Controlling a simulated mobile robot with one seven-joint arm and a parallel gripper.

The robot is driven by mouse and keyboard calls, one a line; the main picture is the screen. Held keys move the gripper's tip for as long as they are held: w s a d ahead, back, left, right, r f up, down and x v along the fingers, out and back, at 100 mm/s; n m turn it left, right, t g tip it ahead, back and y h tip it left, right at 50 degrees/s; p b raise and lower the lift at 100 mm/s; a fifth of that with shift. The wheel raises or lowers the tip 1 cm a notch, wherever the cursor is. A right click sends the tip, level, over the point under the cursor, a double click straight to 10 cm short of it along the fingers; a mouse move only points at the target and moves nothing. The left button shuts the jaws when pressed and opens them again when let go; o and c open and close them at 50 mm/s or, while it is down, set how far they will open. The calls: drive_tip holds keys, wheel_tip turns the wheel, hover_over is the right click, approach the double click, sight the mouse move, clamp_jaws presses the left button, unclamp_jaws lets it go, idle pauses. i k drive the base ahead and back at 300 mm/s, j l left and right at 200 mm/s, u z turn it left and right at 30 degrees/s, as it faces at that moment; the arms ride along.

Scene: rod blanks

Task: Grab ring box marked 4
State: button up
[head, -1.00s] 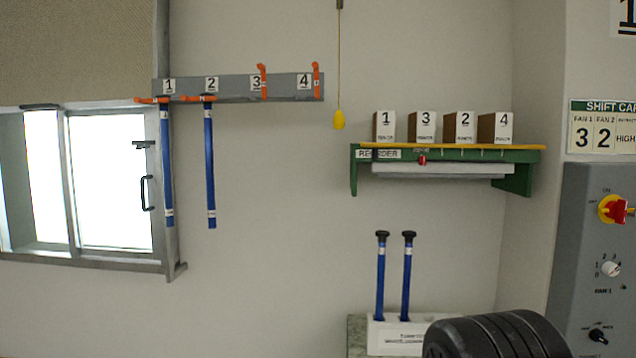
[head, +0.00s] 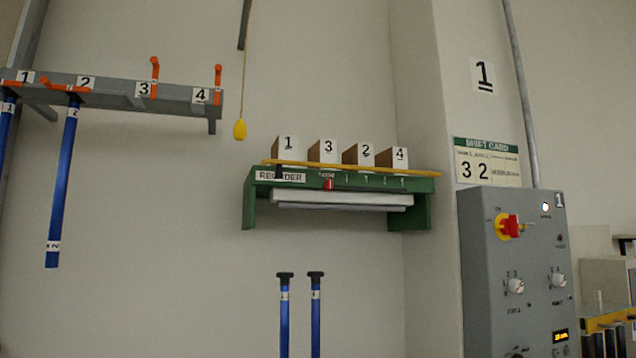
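The ring box marked 4 (head: 399,157) stands upright at the right end of a green shelf labelled REORDER (head: 340,182) on the wall. It has a white front with a black 4 and a brown side. Beside it, to the left, stand the boxes marked 2 (head: 366,154), 3 (head: 328,151) and 1 (head: 289,149). A yellow strip runs along the shelf's top edge in front of them. A small red piece (head: 328,184) sits on the shelf's front. My gripper is not in view.
A grey wall rack (head: 120,92) numbered 1 to 4 holds hanging blue rods (head: 62,185) at left. A yellow pull (head: 240,129) hangs left of the shelf. Two blue rods (head: 315,320) stand below it. A grey control panel (head: 520,270) is at right.

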sight(392, 157)
drive_tip(key=i+l+u, duration=0.35)
drive_tip(key=l, duration=0.25)
drive_tip(key=i+l+u, duration=0.15)
drive_tip(key=l, duration=0.2)
drive_tip(key=i+z, duration=0.1)
drive_tip(key=z, duration=0.4)
